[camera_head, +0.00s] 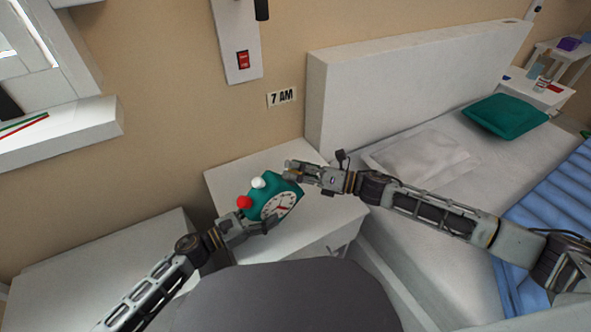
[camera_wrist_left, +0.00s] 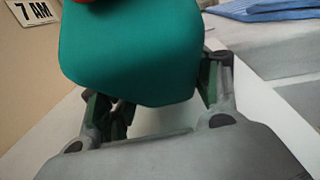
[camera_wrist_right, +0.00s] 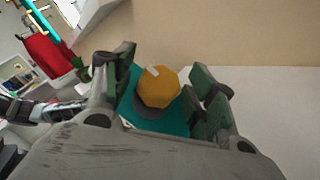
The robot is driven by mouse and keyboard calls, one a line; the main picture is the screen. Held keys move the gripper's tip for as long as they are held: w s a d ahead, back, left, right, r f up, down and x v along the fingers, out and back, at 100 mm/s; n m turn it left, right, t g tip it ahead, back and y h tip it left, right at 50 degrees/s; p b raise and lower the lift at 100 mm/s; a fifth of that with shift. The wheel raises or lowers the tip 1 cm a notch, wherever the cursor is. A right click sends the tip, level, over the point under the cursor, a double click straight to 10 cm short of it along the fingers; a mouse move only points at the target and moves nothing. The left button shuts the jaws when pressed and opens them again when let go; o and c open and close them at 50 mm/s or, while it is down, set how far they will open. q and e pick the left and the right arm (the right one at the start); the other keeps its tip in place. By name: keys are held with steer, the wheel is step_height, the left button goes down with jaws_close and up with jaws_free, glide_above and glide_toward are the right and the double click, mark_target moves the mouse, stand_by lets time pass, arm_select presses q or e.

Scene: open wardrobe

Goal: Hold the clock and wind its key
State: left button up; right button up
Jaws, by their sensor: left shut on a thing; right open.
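The clock (camera_head: 288,192) is teal with a white face, a red knob (camera_head: 244,202) and a white knob (camera_head: 258,182) on it. My left gripper (camera_head: 256,224) is shut on the clock and holds it over the white nightstand; the clock's teal body (camera_wrist_left: 130,50) fills the space between its fingers in the left wrist view. My right gripper (camera_head: 291,168) is open on the far side of the clock. In the right wrist view, the key, a round orange-yellow knob (camera_wrist_right: 158,86) on a grey base, lies between the open fingers, apart from both pads. The head view hides the key.
The white nightstand (camera_head: 232,182) stands against the wall, below a "7 AM" sign (camera_head: 282,97). A bed with a white headboard (camera_head: 400,85), a pale pillow (camera_head: 420,155) and a green pillow (camera_head: 505,115) is to the right. A white window sill (camera_head: 70,130) juts out at left.

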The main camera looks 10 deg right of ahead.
steer(key=c, duration=1)
steer(key=shift+c, duration=0.2)
steer(key=shift+a+m+t+h, duration=0.15)
steer(key=shift+m+t+h, duration=0.45)
steer(key=shift+m+h, duration=0.65)
steer(key=shift+s+a+r+m+t+h, duration=0.1)
steer(key=shift+m+t+h, duration=0.1)
steer(key=shift+m+h, duration=0.5)
steer(key=shift+a+r+m+t+h, duration=0.1)
steer(key=shift+m+t+h, duration=0.1)
steer(key=shift+m+h, duration=0.45)
steer(key=shift+d+m+h, duration=0.2)
steer(key=shift+m+h, duration=1.3)
steer(key=shift+h, duration=0.2)
steer(key=shift+f+m+g+h, duration=0.1)
steer(key=shift+m+g+h, duration=0.4)
steer(key=shift+m+h, duration=0.65)
steer(key=m+g+h, duration=0.1)
steer(key=h, duration=0.1)
steer(key=m+g+h, duration=0.1)
steer(key=m+h, duration=0.1)
steer(key=shift+w+d+f+m+g+h, duration=0.1)
steer(key=shift+w+d+m+g+h, duration=0.1)
steer(key=shift+m+g+h, duration=1.45)
steer(key=shift+g+h, duration=0.1)
steer(key=shift+g, duration=0.35)
